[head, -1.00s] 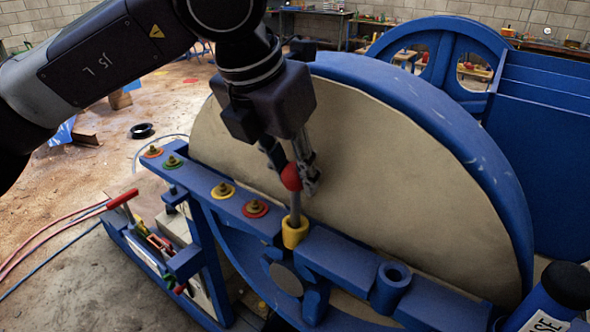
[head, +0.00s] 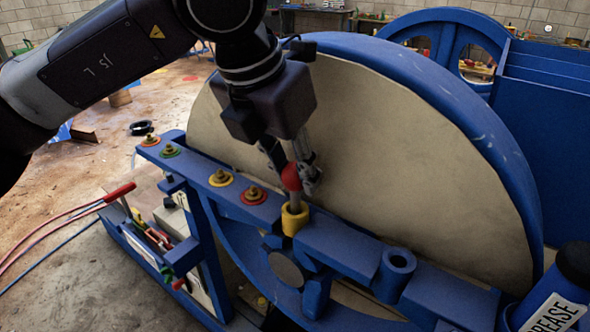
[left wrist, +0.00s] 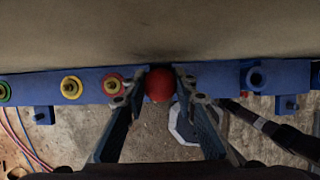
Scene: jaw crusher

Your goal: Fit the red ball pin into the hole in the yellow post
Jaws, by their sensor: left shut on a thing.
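The red ball pin (head: 291,177) has a red ball on top and a grey shaft below. My left gripper (head: 292,168) is shut on the ball, with a finger on either side. The shaft points down, and its lower end is hidden inside the mouth of the yellow post (head: 295,220), with a short length showing above the rim. In the left wrist view the red ball (left wrist: 160,84) sits between the two fingertips and hides the post. My right gripper is not in view.
The post stands on a blue bar (head: 340,256) with several coloured washers and bolts (head: 221,179) to the left and an empty blue socket (head: 395,270) to the right. A large beige disc with a blue rim (head: 470,130) rises close behind. A grease container (head: 560,300) stands front right.

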